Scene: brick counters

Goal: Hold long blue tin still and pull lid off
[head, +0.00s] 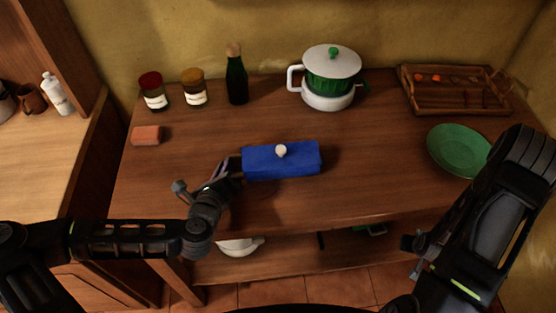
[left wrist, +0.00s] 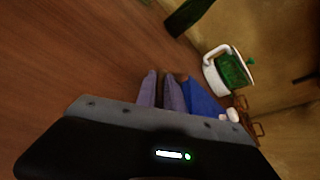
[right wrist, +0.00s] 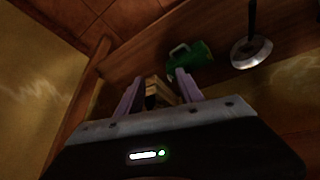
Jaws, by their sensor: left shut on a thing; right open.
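The long blue tin (head: 283,165) lies on the wooden counter with its lid on and a pale round knob (head: 281,150) on top. It also shows in the left wrist view (left wrist: 203,98), just beyond the fingers. My left gripper (head: 236,167) is at the tin's left end and shut on it; the exact contact is partly hidden by the fingers. In the left wrist view, the left gripper (left wrist: 162,90) has its fingers close together. My right gripper (right wrist: 159,88) is open and empty, low at the counter's front right, away from the tin.
Two jars (head: 194,88), a dark bottle (head: 237,82) and a green-and-white pot (head: 331,78) stand along the back. A brown block (head: 146,135) lies left, a green plate (head: 460,150) and wooden tray (head: 455,108) right. Counter around the tin is clear. A shelf (head: 300,255) runs below.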

